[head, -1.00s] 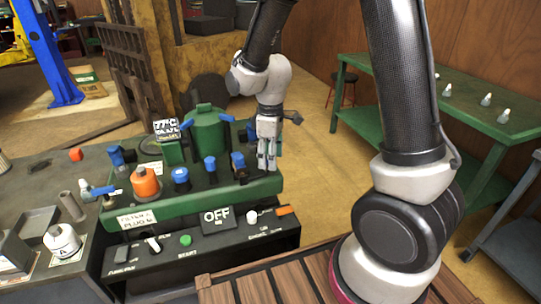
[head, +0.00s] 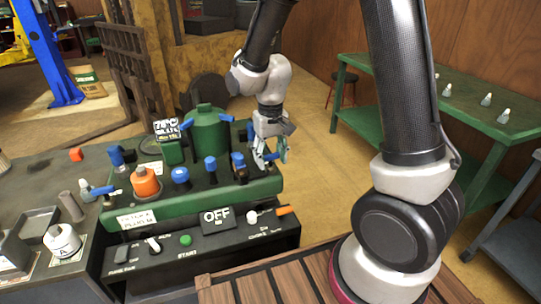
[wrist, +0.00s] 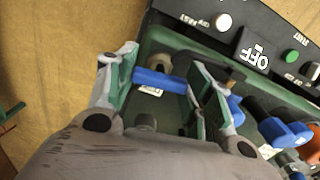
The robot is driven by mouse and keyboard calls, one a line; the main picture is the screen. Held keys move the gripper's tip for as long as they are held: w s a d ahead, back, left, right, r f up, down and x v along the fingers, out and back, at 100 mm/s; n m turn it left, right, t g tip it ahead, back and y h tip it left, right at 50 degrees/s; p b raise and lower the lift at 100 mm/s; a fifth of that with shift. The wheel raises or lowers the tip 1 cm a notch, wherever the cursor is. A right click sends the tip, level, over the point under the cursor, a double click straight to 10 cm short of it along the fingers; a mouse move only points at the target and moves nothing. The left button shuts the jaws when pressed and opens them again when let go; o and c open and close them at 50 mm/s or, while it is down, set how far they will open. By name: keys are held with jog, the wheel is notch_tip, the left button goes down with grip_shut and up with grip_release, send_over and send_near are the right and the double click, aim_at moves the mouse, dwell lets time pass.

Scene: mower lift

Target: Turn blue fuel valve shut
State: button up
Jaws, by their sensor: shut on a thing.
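The blue fuel valve handle (wrist: 160,81) lies between the two fingers of my gripper (wrist: 162,83) in the wrist view. The fingers stand at its two ends, and my gripper is shut on it. A small pale label and a brass-coloured fitting show beside the handle. In the head view my gripper (head: 271,157) points down at the right end of the green engine block (head: 160,208). There the fingers mostly hide the valve. I cannot tell from these views whether the valve is fully shut.
Blue-topped parts (head: 210,164), an orange cap (head: 145,182) and a green tank (head: 206,130) stand left of my gripper. A black panel reading OFF (head: 216,216) is in front. A green bench (head: 450,110) stands at right. Floor right of the block is clear.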

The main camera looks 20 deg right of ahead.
aim_at(271, 155)
jog(key=shift+m, duration=0.5)
jog(key=o, duration=1)
jog(key=shift+o, duration=0.2)
notch_tip(271, 155, up, 12)
